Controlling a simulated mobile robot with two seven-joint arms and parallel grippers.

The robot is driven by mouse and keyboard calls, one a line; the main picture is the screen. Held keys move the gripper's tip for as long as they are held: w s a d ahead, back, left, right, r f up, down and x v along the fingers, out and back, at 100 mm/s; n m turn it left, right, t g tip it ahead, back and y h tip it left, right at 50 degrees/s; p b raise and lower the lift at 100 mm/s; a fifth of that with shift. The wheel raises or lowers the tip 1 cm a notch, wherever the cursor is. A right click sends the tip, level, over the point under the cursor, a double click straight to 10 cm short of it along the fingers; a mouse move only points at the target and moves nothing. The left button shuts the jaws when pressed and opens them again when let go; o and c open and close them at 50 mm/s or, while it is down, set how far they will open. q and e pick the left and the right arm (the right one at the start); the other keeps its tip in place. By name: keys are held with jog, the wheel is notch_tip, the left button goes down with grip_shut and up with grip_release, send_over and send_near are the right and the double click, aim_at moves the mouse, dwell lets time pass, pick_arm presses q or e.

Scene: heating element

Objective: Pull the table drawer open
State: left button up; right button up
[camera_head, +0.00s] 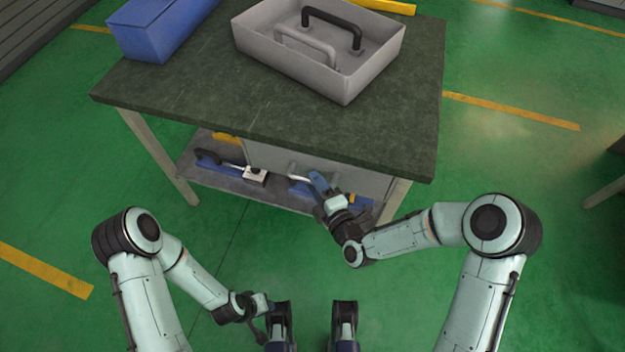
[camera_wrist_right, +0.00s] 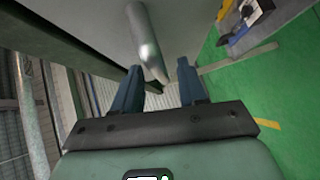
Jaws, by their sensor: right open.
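The table (camera_head: 200,100) has a dark top, and its grey drawer front (camera_head: 262,155) sits under the front edge and looks closed. The drawer's silver bar handle (camera_wrist_right: 147,42) shows in the right wrist view; in the head view it is small and partly hidden by my right gripper. My right gripper (camera_head: 318,181) is open just in front of the drawer. In the wrist view its blue fingers (camera_wrist_right: 158,72) stand on either side of the handle's near end; I cannot tell whether they touch it. My left gripper (camera_head: 262,304) is low, away from the table, its jaws unclear.
A grey tote tray (camera_head: 285,52) with black and grey handles and a blue box (camera_head: 150,30) stand on the tabletop. A lower shelf (camera_head: 225,180) holds blue and white tools. The green floor in front of the table is clear.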

jog(key=shift+x, duration=1.15)
grip_shut()
jog(key=shift+s, duration=0.1)
